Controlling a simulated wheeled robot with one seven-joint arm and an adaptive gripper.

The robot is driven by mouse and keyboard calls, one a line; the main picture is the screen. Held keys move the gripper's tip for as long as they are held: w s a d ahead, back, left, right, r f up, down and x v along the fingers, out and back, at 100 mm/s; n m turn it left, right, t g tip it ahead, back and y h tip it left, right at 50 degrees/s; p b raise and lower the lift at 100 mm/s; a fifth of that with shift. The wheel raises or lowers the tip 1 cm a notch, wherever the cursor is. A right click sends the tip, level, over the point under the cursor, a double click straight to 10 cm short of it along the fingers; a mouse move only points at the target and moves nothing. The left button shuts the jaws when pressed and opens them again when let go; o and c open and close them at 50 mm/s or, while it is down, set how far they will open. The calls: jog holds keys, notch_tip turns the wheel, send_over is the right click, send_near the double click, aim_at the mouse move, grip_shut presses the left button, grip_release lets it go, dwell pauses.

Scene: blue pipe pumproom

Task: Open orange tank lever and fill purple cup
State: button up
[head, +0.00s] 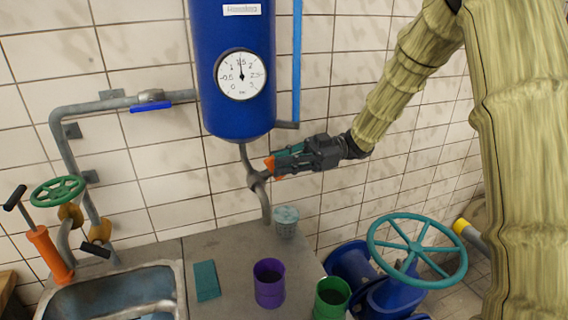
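The blue tank (232,110) hangs on the tiled wall with a round gauge on its front. A grey outlet pipe (265,205) runs down from its bottom, ending above the counter. The orange lever (269,166) shows only as a small piece beside this pipe, at the tips of my gripper (280,163). My gripper comes in from the right and covers the rest of the lever. I cannot tell whether its fingers are closed on it. The purple cup (269,287) stands upright on the counter, nearer than the outlet and not directly under it. Its inside looks dark.
A speckled pale cup (286,222) stands just right of the outlet. A green cup (331,300) is right of the purple one, and a teal block (206,281) lies left. A sink (110,290) is at left; a large teal handwheel (417,248) rises at right.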

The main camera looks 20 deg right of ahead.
jog(key=o, duration=0.5)
jog(key=shift+a, duration=0.15)
jog(key=shift+c, duration=0.2)
jog(key=w+d, duration=0.1)
jog(key=d, duration=1.1)
jog(key=shift+w, duration=0.25)
